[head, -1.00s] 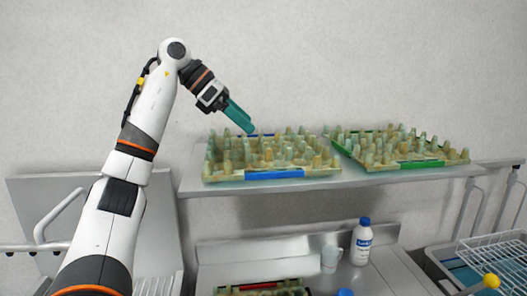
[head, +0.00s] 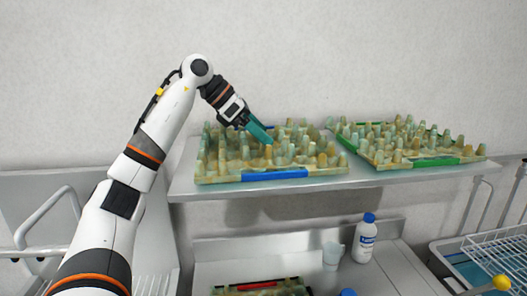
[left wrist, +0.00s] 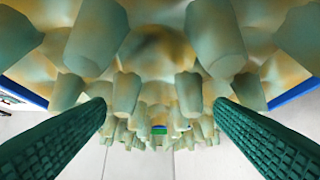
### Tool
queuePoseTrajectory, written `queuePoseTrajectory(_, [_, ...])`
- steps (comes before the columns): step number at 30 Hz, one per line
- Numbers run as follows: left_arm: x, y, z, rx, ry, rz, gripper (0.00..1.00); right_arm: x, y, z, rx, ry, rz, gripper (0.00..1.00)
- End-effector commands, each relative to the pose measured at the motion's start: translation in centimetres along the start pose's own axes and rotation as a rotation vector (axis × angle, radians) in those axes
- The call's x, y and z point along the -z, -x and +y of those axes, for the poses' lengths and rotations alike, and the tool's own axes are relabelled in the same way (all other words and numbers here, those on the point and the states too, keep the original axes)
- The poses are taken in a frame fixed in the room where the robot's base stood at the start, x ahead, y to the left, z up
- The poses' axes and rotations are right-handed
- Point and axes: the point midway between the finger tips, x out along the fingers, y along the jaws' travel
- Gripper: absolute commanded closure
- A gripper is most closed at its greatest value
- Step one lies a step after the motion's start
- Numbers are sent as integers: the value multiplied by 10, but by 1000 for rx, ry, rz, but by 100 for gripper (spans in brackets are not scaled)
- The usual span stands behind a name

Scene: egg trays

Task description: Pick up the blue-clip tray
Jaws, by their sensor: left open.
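The blue-clip tray (head: 222,178) lies on the left part of the wall shelf, with a blue clip (head: 275,174) on its front edge. It is an egg tray with many upright greenish-tan pegs. My left gripper (head: 262,137) points down and to the right over the back middle of this tray. In the left wrist view its two green fingers (left wrist: 160,130) are spread apart, with several tray pegs (left wrist: 215,40) close in front and between them. Blue clip parts (left wrist: 292,92) show at both sides there. I cannot tell whether the fingers touch the pegs. My right gripper is not in view.
A green-clip tray (head: 378,165) sits to the right on the same shelf (head: 330,184). Below are a red-clip tray (head: 215,291), a white bottle (head: 365,241) with a blue cap, a clear cup (head: 333,256) and a wire rack (head: 500,247) at the right.

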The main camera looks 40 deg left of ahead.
Motion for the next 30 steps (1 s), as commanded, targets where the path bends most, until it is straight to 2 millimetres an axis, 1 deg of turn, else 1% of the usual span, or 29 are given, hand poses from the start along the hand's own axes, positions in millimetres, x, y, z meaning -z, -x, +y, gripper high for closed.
queuePoseTrajectory(4, [-6, -19, 0, -1, 1, -5, 23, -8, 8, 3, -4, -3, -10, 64])
queuePoseTrajectory(6, [-5, -28, 0, -2, 0, -4, 23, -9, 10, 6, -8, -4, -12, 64])
queuePoseTrajectory(9, [-5, -36, 0, -1, -1, -2, 23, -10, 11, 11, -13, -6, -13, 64])
queuePoseTrajectory(16, [-6, -39, 0, 0, -1, 0, 23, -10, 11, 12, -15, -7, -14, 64])
queuePoseTrajectory(17, [-6, -39, 0, 0, -1, 0, 24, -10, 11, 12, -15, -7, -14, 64])
queuePoseTrajectory(18, [-6, -39, 0, 0, -1, 0, 31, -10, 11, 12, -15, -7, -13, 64])
queuePoseTrajectory(25, [-6, -39, 0, -1, 0, -2, 69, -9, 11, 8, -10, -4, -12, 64])
queuePoseTrajectory(30, [-7, -40, 0, -3, 0, -6, 71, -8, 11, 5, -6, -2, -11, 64])
